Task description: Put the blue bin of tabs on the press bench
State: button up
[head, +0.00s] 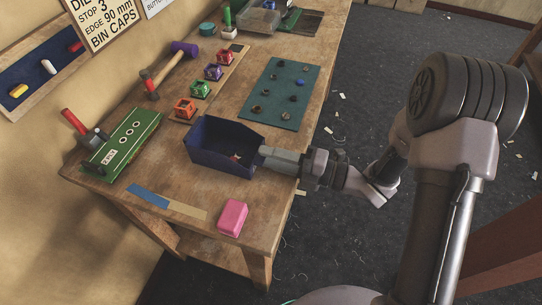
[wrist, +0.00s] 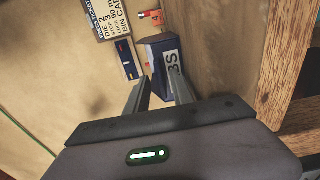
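The dark blue bin (head: 203,158) is at the near half of the wooden bench (head: 185,190), upright, with a few small light and reddish pieces inside. In the wrist view the bin (wrist: 155,57) shows a white label ending in "BS". My gripper (head: 266,152) reaches in from the right and its fingertips are at the bin's right wall. In the wrist view the two fingers of my gripper (wrist: 160,76) stand apart, with the bin just beyond and between their tips. I cannot tell whether they touch it.
A green tool block (head: 122,142) lies left of the bin, with a blue-and-tan strip (head: 165,203) and a pink block (head: 232,218) in front. Several coloured pieces, a mallet (head: 172,68) and a green mat (head: 277,92) lie behind. Open floor (head: 365,85) is to the right.

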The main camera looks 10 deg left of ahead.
jog(key=s+d+p, duration=0.1)
jog(key=d+p, duration=0.2)
jog(key=d, duration=0.9)
jog(key=w+d+r+m+t+h, duration=0.25)
jog(key=w+m+t+h, duration=0.2)
jog(key=w, duration=0.25)
jog(key=w+d+r+m+t+h, duration=0.25)
jog(key=w+m+t, duration=0.2)
jog(key=w, duration=0.25)
jog(key=d+r+m+t+h, duration=0.2)
jog(key=d+r+m+h, duration=0.85)
jog(key=m, duration=0.25)
jog(key=s+r+m+g+h, duration=0.2)
jog(key=s+m+g, duration=0.2)
jog(key=s+m, duration=0.95)
jog(key=s+a+f+m+g+y, duration=0.1)
jog(key=s+a+m+g+y, duration=0.1)
jog(key=s+a, duration=0.5)
jog(key=s+m+y, duration=0.1)
jog(key=s+m, duration=0.1)
jog(key=s, duration=0.4)
